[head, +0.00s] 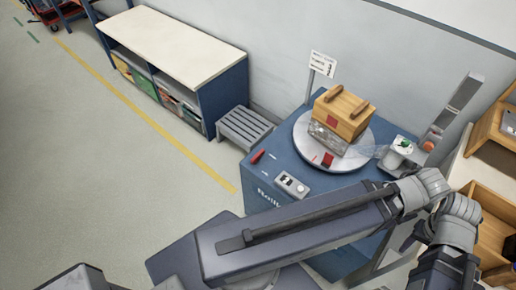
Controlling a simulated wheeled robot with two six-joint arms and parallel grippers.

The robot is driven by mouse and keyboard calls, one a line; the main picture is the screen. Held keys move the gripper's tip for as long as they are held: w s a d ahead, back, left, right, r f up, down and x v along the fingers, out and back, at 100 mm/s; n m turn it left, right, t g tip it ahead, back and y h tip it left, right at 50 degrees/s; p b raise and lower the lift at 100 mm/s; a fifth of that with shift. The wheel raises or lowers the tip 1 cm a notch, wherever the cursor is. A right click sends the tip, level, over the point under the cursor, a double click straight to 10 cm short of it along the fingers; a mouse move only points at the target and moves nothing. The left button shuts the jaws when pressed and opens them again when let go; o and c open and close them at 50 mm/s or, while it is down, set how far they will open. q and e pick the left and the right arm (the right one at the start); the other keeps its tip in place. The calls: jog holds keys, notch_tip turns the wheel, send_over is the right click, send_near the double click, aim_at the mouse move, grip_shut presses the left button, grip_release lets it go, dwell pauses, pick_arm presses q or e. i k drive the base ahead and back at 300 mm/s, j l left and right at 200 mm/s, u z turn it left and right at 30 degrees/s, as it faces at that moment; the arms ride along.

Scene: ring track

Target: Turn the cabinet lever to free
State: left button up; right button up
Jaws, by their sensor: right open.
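The blue cabinet (283,222) stands right of centre with a round turntable on its top. A small red lever (257,157) sits at the left edge of the cabinet top; its setting is too small to read. A grey control box (291,185) with buttons is on the near edge. My right arm crosses in front of the cabinet's lower part. My right gripper (446,269) is at the lower right, apart from the lever and well to its right; its fingertips are not clear. My left gripper is not in view.
A wooden box (342,113) sits on the turntable (365,151), with a small sign behind. A slatted grey stool (244,126) and a white-topped shelf bench (170,38) stand to the left. Wooden trays (490,222) are at right.

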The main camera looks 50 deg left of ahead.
aim_at(254, 160)
jog(key=u, duration=1.9)
jog(key=i+j+z, duration=0.25)
jog(key=j, duration=0.25)
